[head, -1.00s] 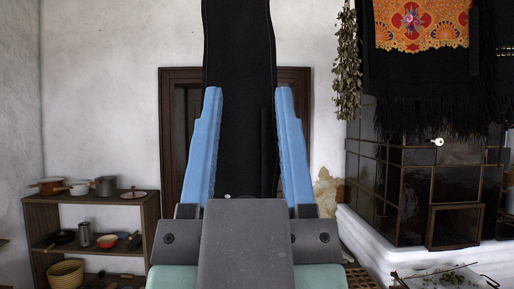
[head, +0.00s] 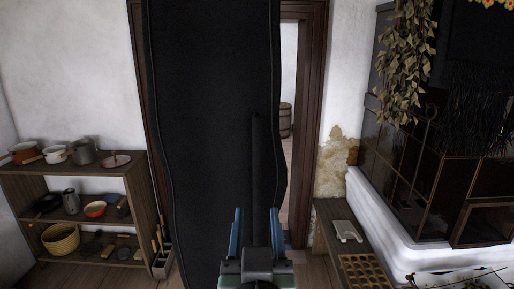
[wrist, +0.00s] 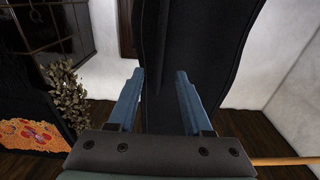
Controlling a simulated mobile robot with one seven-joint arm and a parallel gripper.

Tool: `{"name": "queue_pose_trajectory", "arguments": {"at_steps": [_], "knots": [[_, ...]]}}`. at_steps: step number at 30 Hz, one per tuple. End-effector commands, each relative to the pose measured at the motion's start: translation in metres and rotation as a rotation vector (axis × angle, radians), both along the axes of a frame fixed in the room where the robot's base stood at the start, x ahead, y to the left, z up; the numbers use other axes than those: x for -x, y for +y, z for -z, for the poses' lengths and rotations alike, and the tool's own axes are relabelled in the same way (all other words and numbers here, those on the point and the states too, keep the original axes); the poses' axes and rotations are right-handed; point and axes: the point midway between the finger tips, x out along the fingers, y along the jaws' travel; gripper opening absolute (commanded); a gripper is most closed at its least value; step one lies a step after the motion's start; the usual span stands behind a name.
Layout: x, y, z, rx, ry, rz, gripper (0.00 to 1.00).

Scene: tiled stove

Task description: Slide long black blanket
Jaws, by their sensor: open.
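The long black blanket (head: 205,130) hangs straight down in front of a doorway in the head view, with wavy side edges. A narrow raised dark strip or fold (head: 256,180) runs down its right part. My gripper (head: 256,212) is open, its two blue fingers pointing up at the blanket's lower right part, one on each side of the strip. In the wrist view, the blanket (wrist: 205,55) fills the upper middle, and the open gripper (wrist: 159,74) straddles the same strip (wrist: 160,50). I cannot tell whether the fingers touch the cloth.
A wooden shelf (head: 148,190) with pots and a basket stands at left. The doorway's frame (head: 304,120) is behind the blanket. A wooden bench (head: 325,222) and the tiled stove (head: 395,165) stand at right. Dried leaves (head: 402,50) hang beside the stove.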

Motion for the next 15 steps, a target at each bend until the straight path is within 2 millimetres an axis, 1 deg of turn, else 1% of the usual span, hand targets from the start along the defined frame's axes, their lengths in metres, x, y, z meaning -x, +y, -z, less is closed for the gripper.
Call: {"name": "queue_pose_trajectory", "arguments": {"at_steps": [5,8,11,15], "knots": [[-0.003,0.000,0.007,0.002,0.051,-0.001,0.50],[-0.011,0.000,0.008,0.002,0.053,-0.001,0.50],[-0.024,0.000,0.007,0.001,0.052,-0.001,0.50],[-0.049,0.000,0.006,0.001,0.050,-0.001,0.50]]}}
